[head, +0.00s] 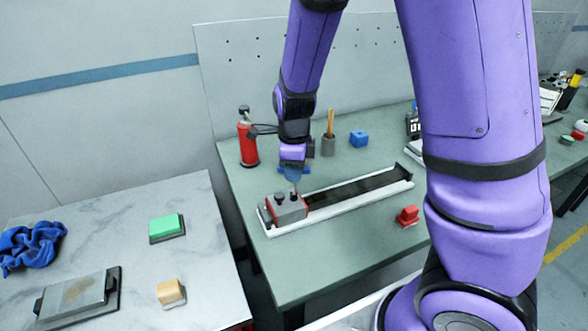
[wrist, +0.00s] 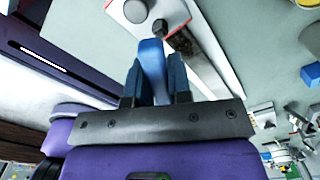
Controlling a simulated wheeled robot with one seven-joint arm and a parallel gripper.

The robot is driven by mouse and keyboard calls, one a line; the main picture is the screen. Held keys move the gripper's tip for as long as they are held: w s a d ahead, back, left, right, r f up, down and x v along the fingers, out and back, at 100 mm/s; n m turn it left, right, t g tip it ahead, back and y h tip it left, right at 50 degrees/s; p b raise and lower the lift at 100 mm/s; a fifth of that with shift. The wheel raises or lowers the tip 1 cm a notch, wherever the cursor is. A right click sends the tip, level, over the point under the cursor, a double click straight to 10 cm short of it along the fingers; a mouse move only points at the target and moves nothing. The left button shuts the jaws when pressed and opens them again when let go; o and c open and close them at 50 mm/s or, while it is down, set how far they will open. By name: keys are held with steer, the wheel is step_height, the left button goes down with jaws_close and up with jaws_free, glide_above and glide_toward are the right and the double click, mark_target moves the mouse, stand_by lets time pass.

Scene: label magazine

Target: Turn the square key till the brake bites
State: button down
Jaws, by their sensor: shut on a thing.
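The label magazine is a long white base (head: 345,212) on the green bench, with a dark track (head: 355,189) along it. A grey and red block (head: 289,210) with dark knobs stands at its left end. In the wrist view, a round knob (wrist: 135,10) and a smaller dark square stud (wrist: 160,27) show on the block. My gripper (head: 294,172) is above the block, pointing down. Its fingers are shut on a light blue key (wrist: 152,65), which points toward the block near the stud. I cannot tell whether the key sits on the stud.
A red extinguisher (head: 248,140), a grey cup (head: 328,145) and a blue block (head: 359,139) stand behind the magazine. A red block (head: 407,215) lies in front, to the right. The left table holds a green block (head: 167,227) and a blue cloth (head: 32,244).

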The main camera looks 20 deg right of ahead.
steer(key=c, duration=1)
jaws_free()
steer(key=shift+f, duration=0.1)
step_height(320, 180, up, 12)
steer(key=s+d+r+n+t, duration=0.1)
steer(key=s+d+r+n, duration=0.1)
steer(key=s+r+n, duration=0.2)
steer(key=s+d+r+n+t, duration=0.2)
steer(key=s+r+n, duration=0.3)
steer(key=s+n, duration=0.5)
steer(key=s+d+r+n+t, duration=0.2)
steer(key=s+d+r+n, duration=0.1)
steer(key=s+n, duration=0.4)
steer(key=shift+r+n, duration=0.85)
steer(key=shift+n, duration=0.65)
